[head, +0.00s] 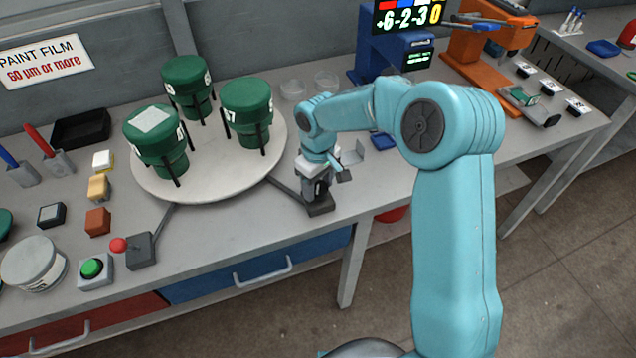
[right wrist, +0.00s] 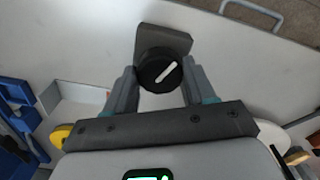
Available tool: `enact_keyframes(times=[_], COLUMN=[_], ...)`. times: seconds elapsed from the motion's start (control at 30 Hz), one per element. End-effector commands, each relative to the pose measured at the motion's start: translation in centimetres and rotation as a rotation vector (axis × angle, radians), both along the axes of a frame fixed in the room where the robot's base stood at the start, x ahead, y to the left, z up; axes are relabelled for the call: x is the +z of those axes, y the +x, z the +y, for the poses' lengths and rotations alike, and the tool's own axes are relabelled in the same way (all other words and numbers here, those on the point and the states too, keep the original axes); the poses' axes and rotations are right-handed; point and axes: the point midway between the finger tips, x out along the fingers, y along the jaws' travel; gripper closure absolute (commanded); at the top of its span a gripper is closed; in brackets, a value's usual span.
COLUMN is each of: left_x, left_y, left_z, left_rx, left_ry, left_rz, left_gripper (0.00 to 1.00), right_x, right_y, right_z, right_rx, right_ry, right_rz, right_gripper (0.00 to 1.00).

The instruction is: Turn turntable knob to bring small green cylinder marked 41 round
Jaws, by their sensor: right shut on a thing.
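The round white turntable (head: 225,182) stands on the bench and carries three dark green cylinders on dark supports. The front left cylinder (head: 160,150) has a pale patch on top; its side marks are too small to read surely. The right cylinder (head: 247,105) seems marked 57. The back cylinder (head: 187,82) has a mark I cannot read. The black knob (right wrist: 160,72) with a white pointer line sits on a dark plate, right of the turntable. My right gripper (head: 320,186) is shut on the knob, one finger at each side in the right wrist view (right wrist: 160,88). My left gripper is not in view.
A red-knobbed lever box (head: 142,250) and a green button (head: 92,267) are at the bench's front left. Small blocks and a round tub (head: 32,266) lie left of the turntable. A blue machine (head: 385,55) stands behind my right arm, an orange one (head: 480,50) farther right.

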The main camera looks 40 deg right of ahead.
Motion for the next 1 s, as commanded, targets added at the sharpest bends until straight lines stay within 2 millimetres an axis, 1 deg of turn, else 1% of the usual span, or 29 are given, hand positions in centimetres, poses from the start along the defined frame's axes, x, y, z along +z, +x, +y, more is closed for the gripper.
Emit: enact_keyframes(times=[1.0], left_x=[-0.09], left_y=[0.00], left_z=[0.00], left_rx=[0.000], left_ry=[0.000], left_rz=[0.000], left_gripper=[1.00], right_x=[-0.15], right_y=[-0.10], right_z=[0.06], right_rx=[0.115], right_ry=[0.001], right_rz=[0.004], right_gripper=[0.76])
